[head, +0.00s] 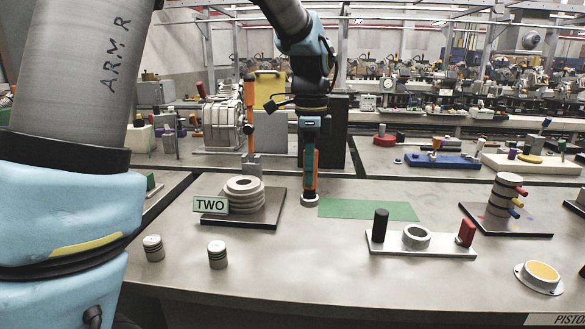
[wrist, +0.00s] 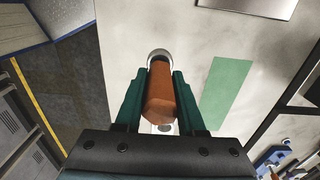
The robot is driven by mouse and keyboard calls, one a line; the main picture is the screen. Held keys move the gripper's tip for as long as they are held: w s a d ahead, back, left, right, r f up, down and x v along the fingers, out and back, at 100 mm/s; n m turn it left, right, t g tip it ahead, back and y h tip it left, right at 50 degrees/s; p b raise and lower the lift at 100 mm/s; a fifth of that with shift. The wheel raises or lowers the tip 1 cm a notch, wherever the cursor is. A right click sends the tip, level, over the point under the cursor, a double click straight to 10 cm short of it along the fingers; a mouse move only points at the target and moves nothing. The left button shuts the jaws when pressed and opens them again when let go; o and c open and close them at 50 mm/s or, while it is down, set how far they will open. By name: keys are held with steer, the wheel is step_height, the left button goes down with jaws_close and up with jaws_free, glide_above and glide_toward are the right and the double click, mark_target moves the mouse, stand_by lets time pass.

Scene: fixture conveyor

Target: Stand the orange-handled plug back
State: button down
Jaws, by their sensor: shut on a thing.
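My gripper (head: 309,180) points straight down at the middle of the table. Its two teal fingers (wrist: 160,78) are shut on the orange handle of the plug (wrist: 160,98). The plug looks upright, with its round grey end (head: 310,199) at or just above the tabletop; I cannot tell whether it touches. That end is just left of the green mat (head: 368,210), not on it. The green mat also shows right of the fingers in the wrist view (wrist: 227,92). The fingers hide part of the handle.
Left stands a stack of grey rings (head: 245,190) with a "TWO" sign (head: 210,205). Right is a metal plate with a black post (head: 380,225), a ring (head: 416,237) and a red block (head: 467,233). An upright orange lever (head: 249,125) stands behind. The front middle table is clear.

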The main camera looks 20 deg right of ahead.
mark_target(309, 195)
steer(key=shift+r, duration=0.1)
stand_by(0.3)
steer(key=shift+f+b, duration=1.2)
steer(key=shift+f, duration=1.9)
steer(key=shift+f, duration=0.1)
steer(key=shift+f+b, duration=1.8)
steer(key=shift+f, duration=1.65)
steer(key=shift+c, duration=2.2)
jaws_free()
steer(key=shift+r, duration=0.1)
